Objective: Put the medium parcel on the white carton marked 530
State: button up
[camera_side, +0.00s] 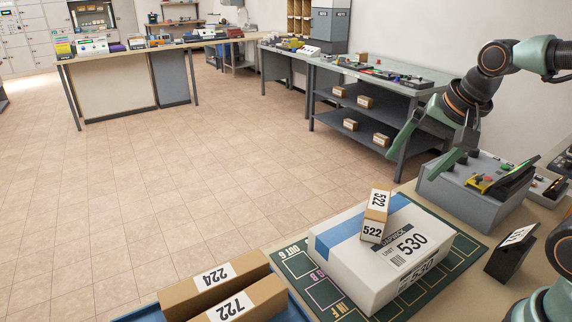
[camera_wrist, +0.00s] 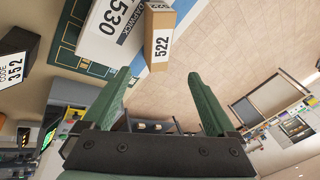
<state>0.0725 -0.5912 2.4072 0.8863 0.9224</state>
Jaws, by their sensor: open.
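The white carton marked 530 (camera_side: 340,262) lies on the green mat and has a blue band; part of it shows at the top of the wrist view (camera_wrist: 112,22). A tan parcel marked 522 (camera_side: 376,214) rests on the carton's top, over the middle part; in the wrist view this parcel (camera_wrist: 160,40) is ahead of the fingers. No label says which parcel is medium. My gripper (camera_side: 408,166) is open and empty, above and behind the carton, apart from the parcel. In the wrist view its fingers (camera_wrist: 158,78) are spread with nothing between them.
Parcels marked 224 (camera_side: 215,280) and 722 (camera_side: 240,303) lie in a blue tray (camera_side: 150,312) at the front left. A grey control box (camera_side: 462,190) stands behind right of the carton. A black code sign (camera_side: 511,252) stands at its right. The green mat (camera_side: 452,262) shows around the carton.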

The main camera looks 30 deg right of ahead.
jog(key=n, duration=0.3)
jog(key=s+a+n, duration=0.1)
jog(key=n, duration=0.3)
jog(key=s+a+n, duration=0.1)
jog(key=n, duration=0.3)
jog(key=shift+a+r+t, duration=0.1)
jog(key=shift+r+t, duration=0.05)
jog(key=shift+t, duration=0.15)
dwell(0.6)
